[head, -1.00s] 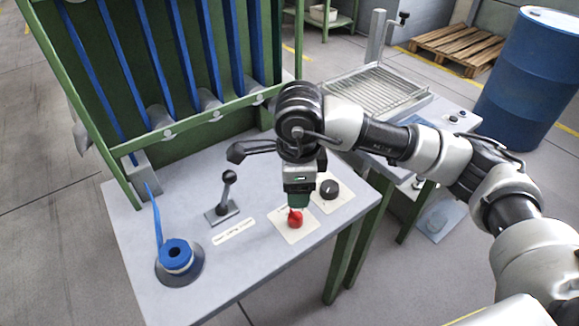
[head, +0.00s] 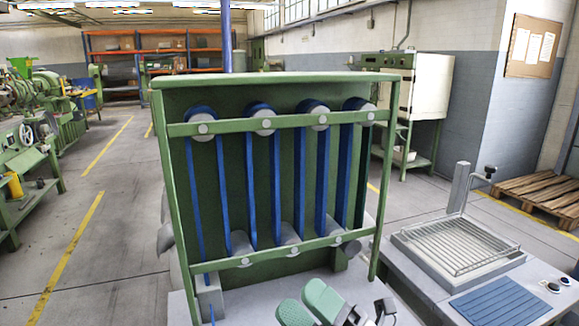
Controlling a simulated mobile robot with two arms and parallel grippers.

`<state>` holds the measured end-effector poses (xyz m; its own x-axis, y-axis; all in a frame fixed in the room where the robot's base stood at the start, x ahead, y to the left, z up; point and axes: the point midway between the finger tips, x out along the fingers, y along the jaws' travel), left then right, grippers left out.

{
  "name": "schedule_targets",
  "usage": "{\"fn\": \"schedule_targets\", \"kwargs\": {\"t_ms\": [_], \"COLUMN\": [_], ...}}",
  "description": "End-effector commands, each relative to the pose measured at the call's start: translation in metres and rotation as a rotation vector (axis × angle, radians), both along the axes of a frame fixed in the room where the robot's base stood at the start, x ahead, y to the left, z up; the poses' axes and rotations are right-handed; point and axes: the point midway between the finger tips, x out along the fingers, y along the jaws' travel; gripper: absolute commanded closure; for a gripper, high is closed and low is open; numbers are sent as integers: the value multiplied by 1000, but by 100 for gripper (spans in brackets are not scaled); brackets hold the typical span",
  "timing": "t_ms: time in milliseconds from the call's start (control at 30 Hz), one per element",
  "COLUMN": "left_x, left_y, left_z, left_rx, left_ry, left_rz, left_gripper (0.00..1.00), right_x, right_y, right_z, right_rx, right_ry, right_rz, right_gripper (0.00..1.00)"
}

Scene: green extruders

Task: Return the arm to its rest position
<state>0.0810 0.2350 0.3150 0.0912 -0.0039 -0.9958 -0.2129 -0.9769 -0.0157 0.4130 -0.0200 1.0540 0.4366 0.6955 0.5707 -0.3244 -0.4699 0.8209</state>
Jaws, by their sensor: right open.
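My right gripper (head: 308,305) shows at the bottom edge of the head view. Its two green finger pads are apart, with nothing between them. It is in front of the green frame (head: 285,79) with blue strips (head: 277,190) running over grey rollers. The rest of my right arm is mostly cut off by the bottom edge. My left gripper is not in view.
A grey table with a wire rack (head: 460,244) and a blue ribbed mat (head: 500,303) stands at right. A wooden pallet (head: 540,195) lies behind it. Green machines (head: 35,120) line the left. The floor (head: 110,230) between is clear.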

Motion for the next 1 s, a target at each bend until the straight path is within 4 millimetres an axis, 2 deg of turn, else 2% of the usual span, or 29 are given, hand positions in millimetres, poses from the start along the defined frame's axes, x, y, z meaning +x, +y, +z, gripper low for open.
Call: {"fn": "schedule_targets", "kwargs": {"t_ms": [100, 167, 200, 267, 300, 400, 500, 600, 800, 933, 967, 1000], "left_x": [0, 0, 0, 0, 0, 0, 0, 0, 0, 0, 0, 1], "left_y": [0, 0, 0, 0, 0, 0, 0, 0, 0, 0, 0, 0], "left_z": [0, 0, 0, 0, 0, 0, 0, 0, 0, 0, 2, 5], "left_rx": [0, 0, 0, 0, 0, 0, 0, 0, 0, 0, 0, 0], "left_ry": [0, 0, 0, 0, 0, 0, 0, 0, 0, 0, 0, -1], "left_rz": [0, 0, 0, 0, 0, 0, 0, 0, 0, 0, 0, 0], "left_gripper": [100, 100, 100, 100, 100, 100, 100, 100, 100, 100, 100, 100], "right_x": [29, 37, 39, 36, 30, 3, -28, -58, -120, -163, -164, -158], "right_y": [-51, -77, -94, -117, -131, -156, -169, -177, -185, -187, -187, -186], "right_z": [-33, -60, -81, -117, -142, -198, -237, -266, -303, -318, -322, -332], "right_rx": [239, 337, 397, 476, 522, 604, 645, 666, 677, 666, 663, 660], "right_ry": [376, 567, 699, 896, 1026, 1324, 1549, 1732, 2041, 2233, 2253, 2248], "right_rz": [-199, -299, -367, -465, -528, -669, -769, -848, -976, -1049, -1057, -1057], "right_gripper": [39, 39, 39, 39, 39, 39, 39, 39, 39, 39, 39, 39]}}
